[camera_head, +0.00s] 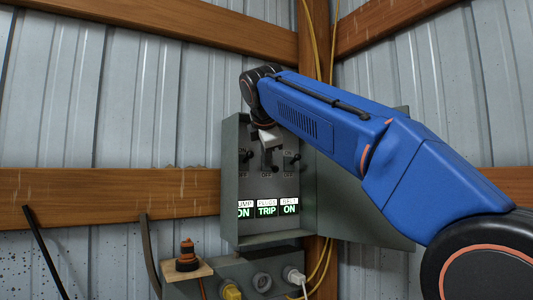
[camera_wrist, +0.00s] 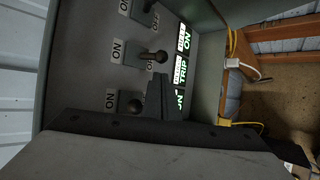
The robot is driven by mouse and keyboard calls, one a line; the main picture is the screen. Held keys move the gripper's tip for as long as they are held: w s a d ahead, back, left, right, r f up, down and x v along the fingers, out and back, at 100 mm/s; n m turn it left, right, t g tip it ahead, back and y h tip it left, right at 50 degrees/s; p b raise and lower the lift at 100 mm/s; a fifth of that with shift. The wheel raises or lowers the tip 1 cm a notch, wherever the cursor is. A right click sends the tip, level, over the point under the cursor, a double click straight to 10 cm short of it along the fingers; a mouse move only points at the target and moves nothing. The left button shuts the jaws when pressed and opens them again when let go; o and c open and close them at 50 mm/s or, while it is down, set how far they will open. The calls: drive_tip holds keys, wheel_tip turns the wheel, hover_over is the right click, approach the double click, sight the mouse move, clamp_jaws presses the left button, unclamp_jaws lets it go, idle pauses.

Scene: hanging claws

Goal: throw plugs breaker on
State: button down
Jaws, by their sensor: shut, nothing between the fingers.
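An open grey breaker box (camera_head: 229,190) on the wall holds three levers above three lit displays. The middle display (camera_head: 266,208) reads TRIP; the small name above it is blurred. The outer displays read ON. In the wrist view, turned sideways, the middle lever (camera_wrist: 160,57) sits toward its OFF side, away from its ON label (camera_wrist: 118,52).
The left lever (camera_head: 244,158) and right lever (camera_head: 290,158) flank my gripper closely. The box door (camera_head: 345,215) hangs open to the right. Below are a socket box with a yellow plug (camera_head: 231,290), a white plug (camera_head: 294,274), and an orange-black object (camera_head: 187,254).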

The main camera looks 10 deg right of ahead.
sight(273, 167)
drive_tip(key=shift+x, duration=2.55)
